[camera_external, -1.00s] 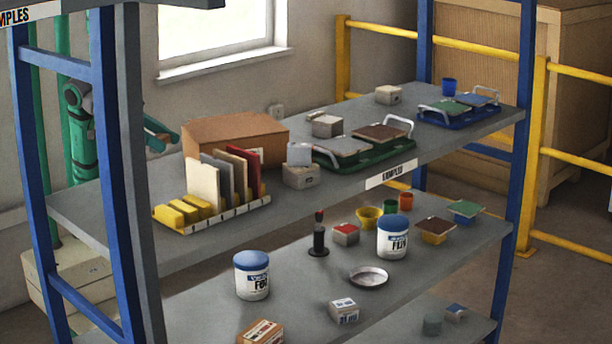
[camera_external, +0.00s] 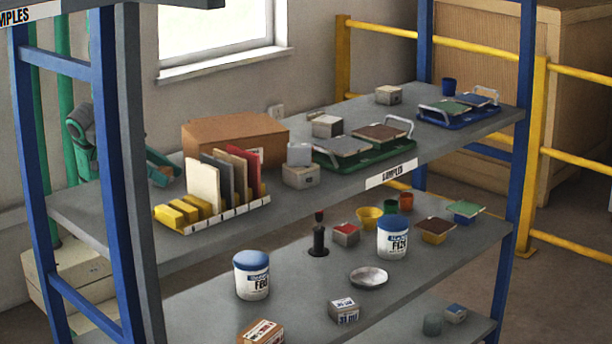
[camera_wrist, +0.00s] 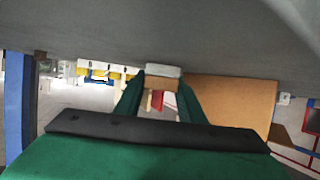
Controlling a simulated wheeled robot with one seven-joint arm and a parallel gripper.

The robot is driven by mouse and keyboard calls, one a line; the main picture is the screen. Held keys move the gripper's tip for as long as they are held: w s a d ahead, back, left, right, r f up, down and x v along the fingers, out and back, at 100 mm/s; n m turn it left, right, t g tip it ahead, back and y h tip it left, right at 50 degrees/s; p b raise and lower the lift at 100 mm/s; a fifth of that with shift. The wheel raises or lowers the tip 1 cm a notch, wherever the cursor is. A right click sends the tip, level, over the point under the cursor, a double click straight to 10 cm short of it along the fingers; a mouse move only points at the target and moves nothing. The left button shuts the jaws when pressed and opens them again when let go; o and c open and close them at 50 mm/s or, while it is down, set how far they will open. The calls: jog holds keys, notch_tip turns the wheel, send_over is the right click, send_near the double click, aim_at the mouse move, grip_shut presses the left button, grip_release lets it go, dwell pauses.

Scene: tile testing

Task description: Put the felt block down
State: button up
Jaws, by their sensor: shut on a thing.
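My green gripper (camera_wrist: 160,80) shows from behind in the wrist view. Its two fingers are shut on the felt block (camera_wrist: 164,71), which shows a pale strip and a tan part between the fingertips. In the external view my gripper (camera_external: 162,168) is low over the back left of the upper shelf (camera_external: 92,208), left of the cardboard box. A small brownish patch shows at its tip there. I cannot tell whether the block touches the shelf.
The cardboard box (camera_external: 235,135) stands close to the right of my gripper. A rack (camera_external: 232,210) with upright tiles and yellow blocks is in front. A blue post (camera_external: 108,150) stands at the left. The shelf's left end is bare.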

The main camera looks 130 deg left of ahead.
jog(key=o, duration=1)
jog(key=shift+r, duration=0.15)
jog(key=v, duration=1.2)
jog(key=shift+d, duration=0.1)
